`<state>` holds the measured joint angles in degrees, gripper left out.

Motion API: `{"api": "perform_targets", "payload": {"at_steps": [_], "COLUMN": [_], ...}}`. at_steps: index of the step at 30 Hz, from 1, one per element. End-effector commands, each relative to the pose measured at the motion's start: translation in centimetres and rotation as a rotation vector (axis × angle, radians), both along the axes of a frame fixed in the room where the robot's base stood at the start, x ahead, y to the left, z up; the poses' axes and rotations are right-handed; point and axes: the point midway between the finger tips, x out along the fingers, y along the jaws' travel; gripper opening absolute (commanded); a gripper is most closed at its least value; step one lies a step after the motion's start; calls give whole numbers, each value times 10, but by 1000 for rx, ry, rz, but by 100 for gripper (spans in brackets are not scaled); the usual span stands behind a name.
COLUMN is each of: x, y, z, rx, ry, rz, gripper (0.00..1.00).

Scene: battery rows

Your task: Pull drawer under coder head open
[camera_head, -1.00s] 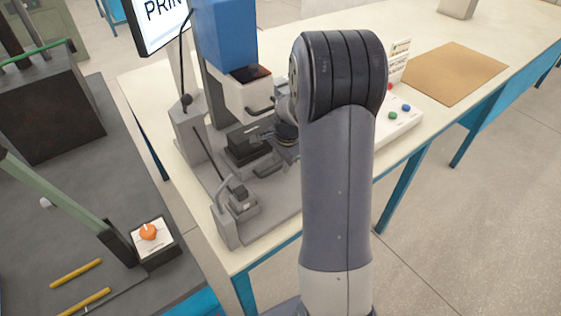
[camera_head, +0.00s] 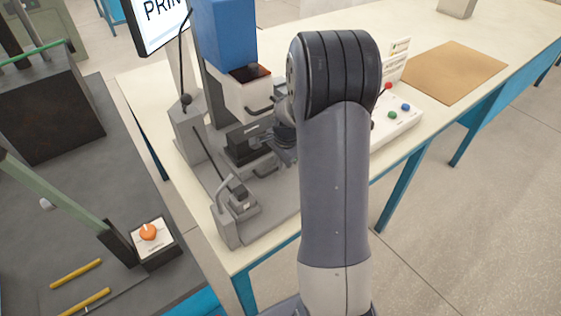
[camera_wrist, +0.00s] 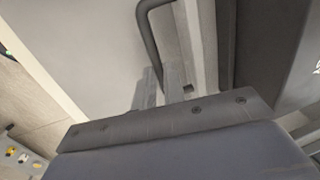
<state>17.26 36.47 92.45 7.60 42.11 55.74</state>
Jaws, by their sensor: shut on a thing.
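The coder head stands on the bench in the head view, a blue housing (camera_head: 226,32) over a pale block (camera_head: 243,98) with a dark bar handle. Below it is a dark block (camera_head: 240,143), with another small handle low at its front. My gripper (camera_head: 277,141) is beside this dark block, partly hidden by my forearm. In the wrist view, a dark curved handle (camera_wrist: 148,28) stands out from a pale panel. The fingers (camera_wrist: 160,88) of my gripper are shut at its near end. I cannot tell how far the drawer stands out.
A grey fixture with a lever (camera_head: 238,197) stands at the front left of the machine. A control box (camera_head: 397,122) with coloured buttons is right of my arm. A brown mat (camera_head: 455,72) lies farther right. A dark table (camera_head: 60,200) is at left.

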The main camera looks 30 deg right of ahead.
Motion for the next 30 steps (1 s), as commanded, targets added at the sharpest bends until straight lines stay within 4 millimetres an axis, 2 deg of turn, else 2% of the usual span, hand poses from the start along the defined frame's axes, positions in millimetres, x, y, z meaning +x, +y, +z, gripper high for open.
{"api": "perform_targets", "payload": {"at_steps": [8, 11, 14, 24, 30], "x": [0, -8, -25, -112, -142], "y": [0, -2, -7, -24, -29], "z": [0, 0, 0, 0, 1], "rx": [0, 0, 0, -2, -2], "ry": [-1, 0, -1, -1, -2], "rz": [0, -1, -4, -6, -3], "gripper": [0, 0, 0, 0, 0]}}
